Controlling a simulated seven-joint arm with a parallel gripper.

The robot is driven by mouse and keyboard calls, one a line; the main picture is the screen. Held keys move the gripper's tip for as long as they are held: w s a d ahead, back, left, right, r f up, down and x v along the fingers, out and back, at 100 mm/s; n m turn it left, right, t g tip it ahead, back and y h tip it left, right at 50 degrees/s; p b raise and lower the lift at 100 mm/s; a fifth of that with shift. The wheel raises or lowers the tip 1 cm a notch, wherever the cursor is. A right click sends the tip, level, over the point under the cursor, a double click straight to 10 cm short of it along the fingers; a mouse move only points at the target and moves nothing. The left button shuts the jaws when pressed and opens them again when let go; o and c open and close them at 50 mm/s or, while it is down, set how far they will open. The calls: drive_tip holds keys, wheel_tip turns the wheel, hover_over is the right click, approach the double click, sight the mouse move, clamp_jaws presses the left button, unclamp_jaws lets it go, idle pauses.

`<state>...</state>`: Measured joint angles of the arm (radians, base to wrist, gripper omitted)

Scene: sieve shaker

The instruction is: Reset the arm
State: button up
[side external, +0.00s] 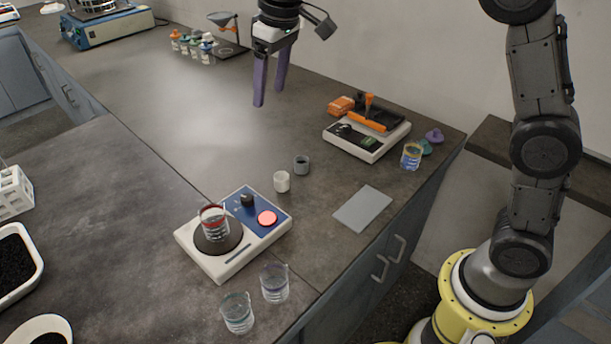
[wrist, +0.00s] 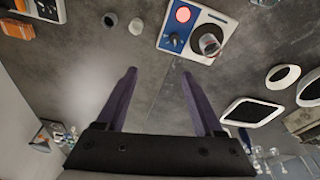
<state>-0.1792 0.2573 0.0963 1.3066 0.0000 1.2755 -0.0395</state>
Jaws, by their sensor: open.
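My gripper (side external: 270,92) hangs above the back middle of the bench with its two purple fingers pointing down. It is open and empty, well clear of the bench top. In the wrist view the fingers (wrist: 158,72) stand apart with only bare bench between them. My gripper is far above and behind the white and blue stirrer-like device (side external: 262,228), on whose round plate a beaker with a red band (side external: 213,222) stands. The device also shows at the top of the wrist view (wrist: 197,30).
A white cup (side external: 282,182) and grey cup (side external: 302,164) stand near a grey pad (side external: 363,209). A scale-like device (side external: 366,138) is at the right. Two beakers (side external: 238,313) (side external: 274,284) stand in front. Small bottles (side external: 193,46) and a funnel stand (side external: 229,26) are at the back. The bench below my gripper is clear.

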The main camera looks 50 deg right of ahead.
drive_tip(key=s+d+r+m+t, duration=0.1)
drive_tip(key=s+d+r, duration=0.2)
drive_tip(key=s, duration=0.5)
drive_tip(key=s+d+r+m+t, duration=0.1)
drive_tip(key=s+d+r, duration=0.2)
drive_tip(key=s, duration=0.6)
drive_tip(key=s+d+f+t, duration=0.1)
drive_tip(key=s+d+f, duration=0.1)
drive_tip(key=s+f, duration=1)
drive_tip(key=shift+s+d+m, duration=0.25)
drive_tip(key=shift+s+m, duration=0.05)
drive_tip(key=shift+s, duration=0.5)
